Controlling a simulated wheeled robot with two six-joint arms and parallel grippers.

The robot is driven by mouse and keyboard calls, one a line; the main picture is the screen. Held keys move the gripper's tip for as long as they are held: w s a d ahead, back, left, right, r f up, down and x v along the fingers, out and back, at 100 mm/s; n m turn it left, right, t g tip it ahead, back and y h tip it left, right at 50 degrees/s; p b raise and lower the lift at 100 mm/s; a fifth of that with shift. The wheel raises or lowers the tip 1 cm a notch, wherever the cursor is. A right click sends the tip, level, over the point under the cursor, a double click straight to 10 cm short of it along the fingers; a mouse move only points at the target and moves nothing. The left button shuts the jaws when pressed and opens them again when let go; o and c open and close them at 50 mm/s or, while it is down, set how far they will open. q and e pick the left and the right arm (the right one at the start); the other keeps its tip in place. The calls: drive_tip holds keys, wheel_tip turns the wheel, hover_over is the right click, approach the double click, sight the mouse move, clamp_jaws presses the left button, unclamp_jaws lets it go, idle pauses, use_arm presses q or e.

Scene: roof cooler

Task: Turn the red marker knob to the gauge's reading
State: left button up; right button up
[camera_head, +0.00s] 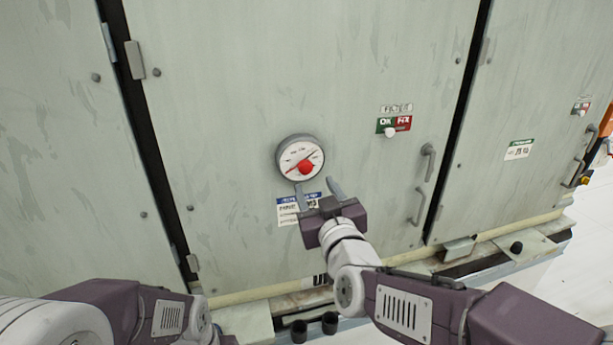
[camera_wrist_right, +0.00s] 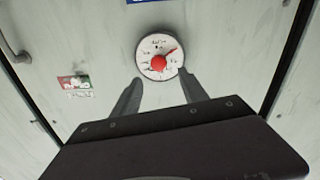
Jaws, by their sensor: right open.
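A round gauge (camera_head: 290,151) with a white face and grey rim is mounted on the pale green cabinet door. The red marker knob (camera_head: 305,167) sits at the middle of its face, and a red pointer reaches toward the lower left. A thin dark line runs to the upper right. My right gripper (camera_head: 318,188) is open and empty just below the gauge, its fingers pointing up at it. In the right wrist view the knob (camera_wrist_right: 158,63) lies ahead, between and beyond the fingertips (camera_wrist_right: 160,78). My left arm shows at the lower left, but its gripper is out of view.
A label with a blue header (camera_head: 287,210) is below the gauge, partly behind my right gripper. A green and red OK/FIX switch (camera_head: 393,125) and door handles (camera_head: 427,165) are to the right. A ledge runs along the cabinet's foot.

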sight(306, 169)
drive_tip(key=p+x, duration=0.2)
drive_tip(key=x, duration=0.6)
drive_tip(key=shift+w, duration=0.6)
drive_tip(key=shift+s, duration=0.1)
clamp_jaws()
